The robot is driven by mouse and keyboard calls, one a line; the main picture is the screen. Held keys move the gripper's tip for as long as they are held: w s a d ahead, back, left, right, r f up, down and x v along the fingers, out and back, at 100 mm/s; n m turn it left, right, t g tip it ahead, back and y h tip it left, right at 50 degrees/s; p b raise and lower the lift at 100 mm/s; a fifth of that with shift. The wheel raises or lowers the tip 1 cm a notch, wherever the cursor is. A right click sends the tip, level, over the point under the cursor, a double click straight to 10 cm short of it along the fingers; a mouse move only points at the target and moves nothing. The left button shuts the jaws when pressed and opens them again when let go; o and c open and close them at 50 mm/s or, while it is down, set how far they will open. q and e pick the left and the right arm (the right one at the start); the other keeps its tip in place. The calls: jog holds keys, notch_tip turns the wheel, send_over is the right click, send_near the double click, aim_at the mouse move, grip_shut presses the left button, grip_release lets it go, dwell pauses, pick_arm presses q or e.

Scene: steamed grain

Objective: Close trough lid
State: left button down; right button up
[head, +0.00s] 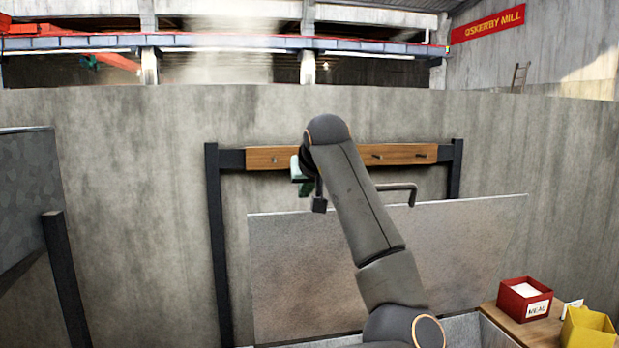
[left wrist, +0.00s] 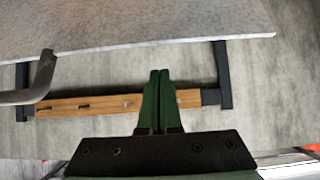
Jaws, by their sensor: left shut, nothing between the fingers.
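The trough lid (head: 300,270) is a wide grey metal sheet, standing raised and steep in front of the concrete wall. It also shows in the left wrist view (left wrist: 140,25), across the top. A dark bent handle (head: 398,187) sits at its upper edge, and the handle is at the left in the left wrist view (left wrist: 38,80). My left gripper (head: 305,188) is above the lid's top edge, left of the handle. Its green fingers (left wrist: 155,100) are together with nothing between them, apart from the handle. My arm hides part of the lid. My right gripper is out of view.
Behind the lid is a wooden rail (head: 405,154) with pegs, between dark posts (head: 218,250). At lower right, a red box (head: 525,300) and a yellow box (head: 588,335) stand on a wooden surface. A grey panel (head: 30,190) stands at far left.

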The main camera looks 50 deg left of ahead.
aim_at(307, 212)
pick_arm(q)
jog(key=shift+s+d+f, duration=0.2)
jog(key=shift+d+f, duration=0.25)
jog(key=shift+f, duration=0.05)
jog(key=shift+s+d+f, duration=0.2)
jog(key=shift+d+f, duration=0.25)
jog(key=shift+f, duration=0.05)
jog(key=shift+s+d+f, duration=0.1)
jog(key=shift+f, duration=0.1)
